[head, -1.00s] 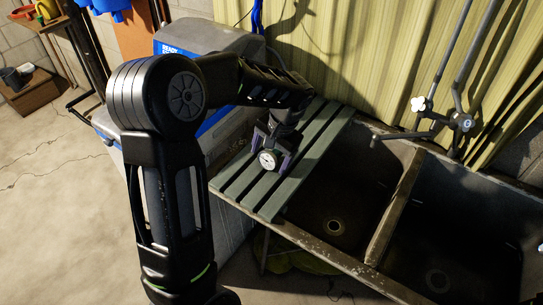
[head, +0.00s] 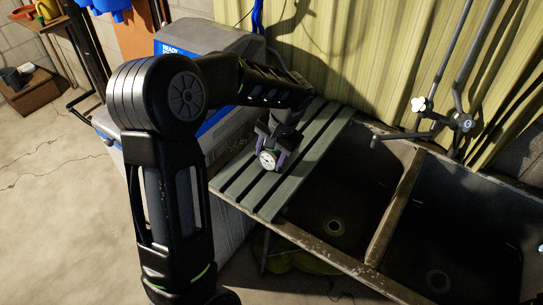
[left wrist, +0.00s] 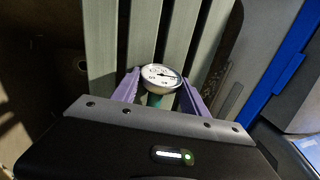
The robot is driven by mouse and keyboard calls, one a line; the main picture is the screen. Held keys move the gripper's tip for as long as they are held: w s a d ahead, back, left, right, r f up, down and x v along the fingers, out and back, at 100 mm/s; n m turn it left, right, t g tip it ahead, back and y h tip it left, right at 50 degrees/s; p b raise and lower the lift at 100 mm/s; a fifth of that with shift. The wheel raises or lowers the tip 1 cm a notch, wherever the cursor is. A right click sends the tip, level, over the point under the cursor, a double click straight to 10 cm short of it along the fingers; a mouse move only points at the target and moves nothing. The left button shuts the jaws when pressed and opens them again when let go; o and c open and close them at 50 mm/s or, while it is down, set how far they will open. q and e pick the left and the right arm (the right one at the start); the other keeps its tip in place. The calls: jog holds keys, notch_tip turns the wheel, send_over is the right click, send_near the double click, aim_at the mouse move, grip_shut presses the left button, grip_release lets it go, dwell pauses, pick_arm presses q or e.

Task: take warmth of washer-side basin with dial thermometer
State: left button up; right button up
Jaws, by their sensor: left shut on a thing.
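The dial thermometer (head: 268,160) has a round white face with a metal rim. It is at the slatted grey-green board (head: 318,146) over the left end of the double sink. My left gripper (head: 272,158) is shut on it, with purple fingers on either side just below the dial. In the left wrist view the dial (left wrist: 161,76) faces up above a green part between the fingers; its lower end is hidden. The sink has a left basin (head: 335,195) and a right basin (head: 455,235), both dark with a drain. My right gripper is out of view.
A worn divider (head: 395,208) separates the basins. A tap spout (head: 400,136) and pipes (head: 461,122) stand behind them. A grey and blue cabinet-like unit (head: 222,50) stands left of the sink, against a corrugated yellow wall. Space above the basins is mostly open.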

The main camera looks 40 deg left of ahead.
pick_arm(q)
notch_tip(320, 180, up, 10)
jog(key=shift+b, duration=0.5)
dwell(0.6)
jog(key=w+d+f, duration=0.2)
jog(key=d+f, duration=0.3)
jog(key=d, duration=0.3)
jog(key=w+d+f, duration=0.2)
jog(key=d+f, duration=0.2)
jog(key=d, duration=0.5)
jog(key=shift+w+f, duration=0.25)
jog(key=shift+f, duration=0.1)
